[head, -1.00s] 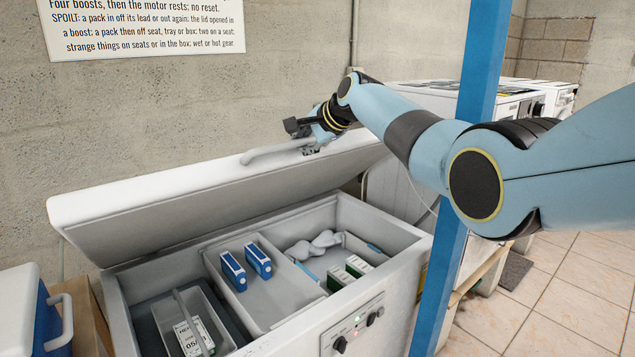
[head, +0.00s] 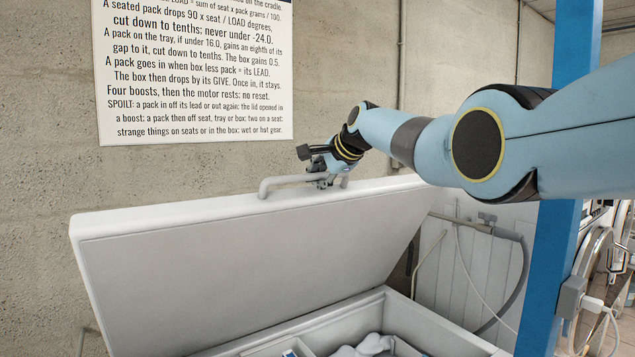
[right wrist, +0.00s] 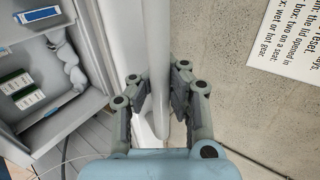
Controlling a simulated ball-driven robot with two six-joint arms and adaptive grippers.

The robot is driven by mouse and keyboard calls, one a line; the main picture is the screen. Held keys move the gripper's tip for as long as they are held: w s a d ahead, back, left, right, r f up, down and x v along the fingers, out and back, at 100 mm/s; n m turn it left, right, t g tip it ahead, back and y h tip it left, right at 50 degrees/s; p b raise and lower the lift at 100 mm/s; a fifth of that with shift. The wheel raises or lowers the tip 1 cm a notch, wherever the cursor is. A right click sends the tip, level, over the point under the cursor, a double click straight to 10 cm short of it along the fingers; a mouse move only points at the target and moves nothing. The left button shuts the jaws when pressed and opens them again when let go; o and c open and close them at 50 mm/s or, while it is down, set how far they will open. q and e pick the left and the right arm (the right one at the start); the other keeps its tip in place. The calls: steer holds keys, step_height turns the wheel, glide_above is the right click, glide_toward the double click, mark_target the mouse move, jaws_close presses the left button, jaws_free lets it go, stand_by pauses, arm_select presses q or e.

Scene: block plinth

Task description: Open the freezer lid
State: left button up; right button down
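The freezer lid (head: 250,255) stands raised on a steep slant, its pale underside facing me in the head view. A grey bar handle (head: 285,181) runs along its upper edge. My right gripper (head: 326,178) is at the handle's right part. In the right wrist view its fingers (right wrist: 160,95) sit on both sides of the handle bar (right wrist: 157,55) and look closed on it. The open freezer box (head: 440,328) shows only partly below the lid. My left gripper is not in view.
A printed sign (head: 195,75) hangs on the concrete wall behind the lid. A blue post (head: 567,150) stands at the right. The wrist view shows a blue pack (right wrist: 38,14), green packs (right wrist: 15,83) and a pale lumpy thing (right wrist: 65,60) inside the freezer.

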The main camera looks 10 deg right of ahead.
steer(key=shift+w+d+r, duration=0.1)
steer(key=shift+d+r, duration=0.05)
steer(key=shift+r, duration=0.3)
steer(key=c, duration=2)
jaws_free()
steer(key=o, duration=0.6)
steer(key=shift+s+d, duration=0.1)
steer(key=shift+s, duration=0.25)
steer(key=shift+o, duration=0.8)
steer(key=shift+f, duration=0.2)
steer(key=shift+s, duration=0.15)
steer(key=v, duration=1.1)
steer(key=shift+r, duration=0.4)
